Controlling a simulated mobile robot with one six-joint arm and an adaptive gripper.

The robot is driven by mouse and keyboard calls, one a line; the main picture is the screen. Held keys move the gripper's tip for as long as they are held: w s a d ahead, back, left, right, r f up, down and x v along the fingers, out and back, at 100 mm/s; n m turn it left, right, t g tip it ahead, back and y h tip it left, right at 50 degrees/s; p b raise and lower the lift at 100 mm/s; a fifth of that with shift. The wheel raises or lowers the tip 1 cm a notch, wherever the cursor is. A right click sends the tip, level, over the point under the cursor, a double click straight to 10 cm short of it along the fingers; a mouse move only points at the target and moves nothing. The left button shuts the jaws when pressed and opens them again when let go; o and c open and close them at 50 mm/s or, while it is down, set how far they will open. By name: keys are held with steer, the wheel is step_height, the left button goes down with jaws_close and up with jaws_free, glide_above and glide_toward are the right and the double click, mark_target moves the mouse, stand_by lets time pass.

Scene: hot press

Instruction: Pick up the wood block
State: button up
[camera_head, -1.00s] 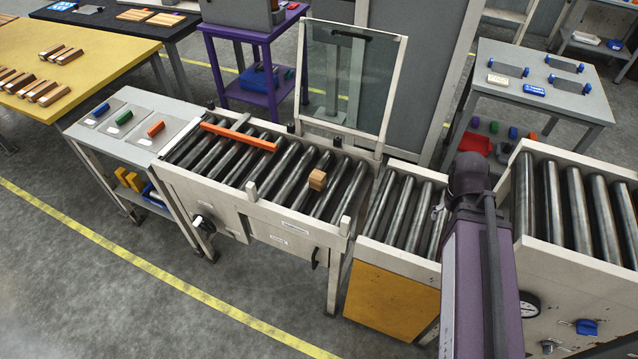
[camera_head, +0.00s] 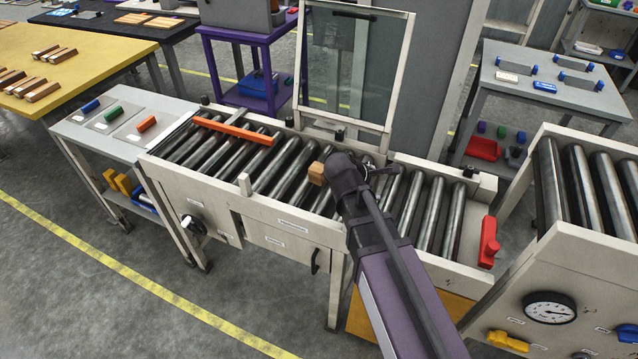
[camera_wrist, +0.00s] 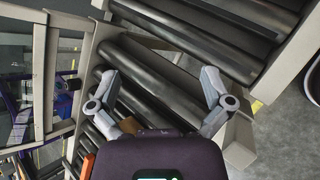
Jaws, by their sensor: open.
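The wood block (camera_head: 316,173) is a small light-brown block lying on the dark rollers of the conveyor (camera_head: 225,160), just left of my arm's end in the head view. My gripper (camera_head: 380,172) is over the rollers to the right of the block, partly hidden by my wrist. In the wrist view my gripper (camera_wrist: 160,86) has its two grey fingers spread wide with only rollers between them. A brown patch (camera_wrist: 152,132) at the edge of the gripper body looks like the block, mostly hidden.
An orange bar (camera_head: 234,131) lies across the rollers at the left. A glass guard in a pale frame (camera_head: 408,75) stands behind the rollers. A pale post (camera_head: 244,184) rises from the front rail. A red handle (camera_head: 489,242) sits at the right end.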

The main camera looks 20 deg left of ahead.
steer(key=a+f+n+t+b, duration=0.2)
steer(key=a+n+b, duration=0.3)
steer(key=a, duration=0.4)
steer(key=n+t+y+b, duration=0.2)
steer(key=n+t, duration=0.1)
steer(key=n, duration=0.4)
glide_toward(316, 170)
steer(key=shift+s+d+f, duration=0.15)
steer(key=shift+s+d, duration=0.1)
steer(key=shift+d, duration=0.3)
steer(key=shift+s+a+n+t, duration=0.25)
steer(key=shift+a+n+t, duration=0.05)
steer(key=shift+a+n, duration=0.15)
steer(key=shift+y, duration=0.3)
steer(key=b+x, duration=0.3)
steer(key=x, duration=0.4)
steer(key=shift+w, duration=0.25)
steer(key=shift+w+d+f+b, duration=0.2)
steer(key=shift+w+b, duration=0.15)
steer(key=shift+w, duration=0.2)
